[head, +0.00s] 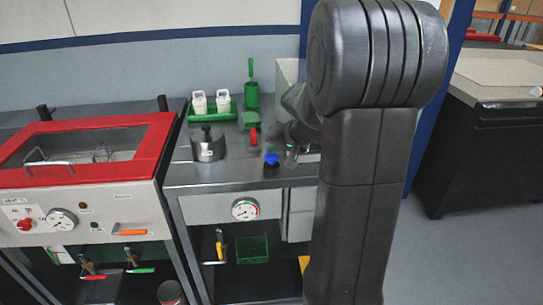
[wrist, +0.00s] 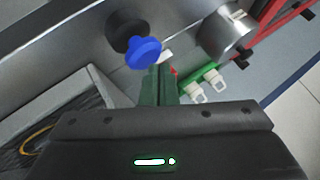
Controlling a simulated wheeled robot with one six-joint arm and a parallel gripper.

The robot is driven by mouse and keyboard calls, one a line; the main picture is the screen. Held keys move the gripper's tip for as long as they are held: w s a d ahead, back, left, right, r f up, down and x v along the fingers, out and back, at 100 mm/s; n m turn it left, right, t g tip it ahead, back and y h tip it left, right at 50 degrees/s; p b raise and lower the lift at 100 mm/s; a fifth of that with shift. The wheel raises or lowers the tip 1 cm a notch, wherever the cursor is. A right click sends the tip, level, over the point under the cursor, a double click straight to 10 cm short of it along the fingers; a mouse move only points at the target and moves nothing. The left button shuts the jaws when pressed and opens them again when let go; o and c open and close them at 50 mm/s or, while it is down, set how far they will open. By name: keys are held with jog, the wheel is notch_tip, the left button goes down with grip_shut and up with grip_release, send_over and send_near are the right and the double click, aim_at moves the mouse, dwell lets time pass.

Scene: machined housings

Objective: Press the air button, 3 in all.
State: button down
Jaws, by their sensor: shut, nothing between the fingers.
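The air button appears to be the blue mushroom-shaped knob (head: 271,159) near the front edge of the grey bench. In the wrist view the blue knob (wrist: 143,52) shows large, with a round black part (wrist: 126,30) beside it. My gripper (head: 291,152) is just right of the knob in the head view, mostly hidden behind my arm. In the wrist view the green fingers of my gripper (wrist: 160,72) are shut and empty, with their tips close below the knob. I cannot tell whether they touch it.
A metal cylinder housing (head: 208,146) stands left of the knob. A gauge (head: 245,208) sits on the bench front. A red-framed cabinet (head: 85,150) adjoins at left.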

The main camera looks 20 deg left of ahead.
aim_at(274, 157)
jog(key=shift+f+b, duration=0.8)
dwell(0.5)
dwell(0.4)
jog(key=shift+r+p, duration=0.8)
jog(key=shift+r, duration=0.45)
jog(key=shift+r+p, duration=1.65)
jog(key=shift+r, duration=0.9)
jog(key=shift+f, duration=0.1)
